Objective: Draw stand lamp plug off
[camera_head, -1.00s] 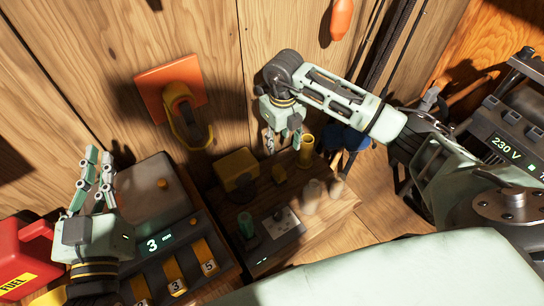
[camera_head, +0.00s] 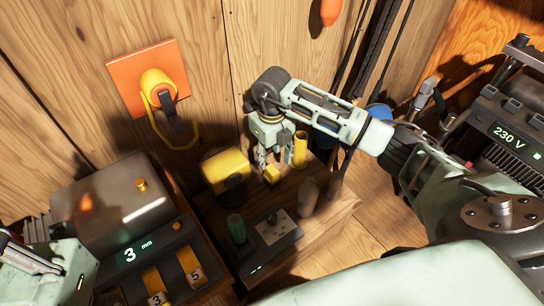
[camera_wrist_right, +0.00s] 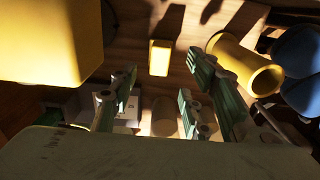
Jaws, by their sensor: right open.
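No plug is labelled, so I cannot tell which is the stand lamp's. A dark green, plug-like cylinder (camera_head: 237,229) stands upright on the dark power box, beside a pale socket plate (camera_head: 274,228). A dark, plug-like piece (camera_head: 170,110) with a yellow loop is at the yellow fitting on the orange wall plate (camera_head: 120,76). My right gripper (camera_head: 267,157) is open, pointing down just above a small yellow block (camera_head: 272,174). In the right wrist view the block (camera_wrist_right: 160,57) shows beyond the parted fingers, apparently not held. My left gripper (camera_head: 25,255) is partly cut off at the left edge.
A yellow box (camera_head: 225,168) and a yellow tube (camera_head: 300,149) flank the right gripper closely. Brownish cylinders (camera_head: 307,197) stand on the wooden stand (camera_head: 325,222). A grey device reading 3 mm (camera_head: 127,205) is at left; a 230 V unit (camera_head: 510,140) is at right.

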